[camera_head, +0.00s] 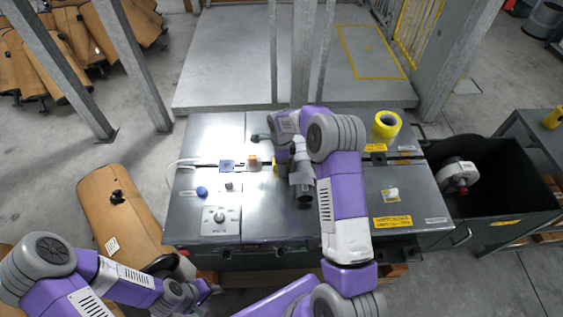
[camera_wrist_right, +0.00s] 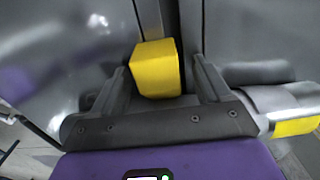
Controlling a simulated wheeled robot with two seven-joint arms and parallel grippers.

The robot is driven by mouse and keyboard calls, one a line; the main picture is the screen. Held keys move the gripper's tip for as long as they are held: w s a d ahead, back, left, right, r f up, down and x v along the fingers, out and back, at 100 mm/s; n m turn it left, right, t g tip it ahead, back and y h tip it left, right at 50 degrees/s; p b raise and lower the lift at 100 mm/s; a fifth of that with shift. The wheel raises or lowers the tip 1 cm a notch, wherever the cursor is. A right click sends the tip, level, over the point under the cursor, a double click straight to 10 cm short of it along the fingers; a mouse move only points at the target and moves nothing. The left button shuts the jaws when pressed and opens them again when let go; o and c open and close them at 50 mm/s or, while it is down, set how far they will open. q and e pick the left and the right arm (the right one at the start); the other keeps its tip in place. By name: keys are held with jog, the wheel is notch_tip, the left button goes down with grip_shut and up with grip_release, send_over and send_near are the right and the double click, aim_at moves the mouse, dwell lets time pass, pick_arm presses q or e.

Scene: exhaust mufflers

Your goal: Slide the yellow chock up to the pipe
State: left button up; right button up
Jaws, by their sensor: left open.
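The yellow chock (camera_wrist_right: 157,68) is a small block on the dark surface in the right wrist view. It lies between the two fingers of my right gripper (camera_wrist_right: 160,72), close to the left finger and with a small gap at the right one. In the head view only a sliver of yellow (camera_head: 275,165) shows beside my right arm. My left gripper (camera_head: 208,291) is open and empty, low at the left, in front of the bench.
A black bin (camera_head: 495,175) stands at the right. A brown board (camera_head: 125,215) lies at the left.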

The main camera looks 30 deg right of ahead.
jog(key=shift+r, duration=0.1)
notch_tip(320, 180, up, 7)
jog(key=shift+r+p, duration=0.2)
jog(key=shift+p, duration=0.8)
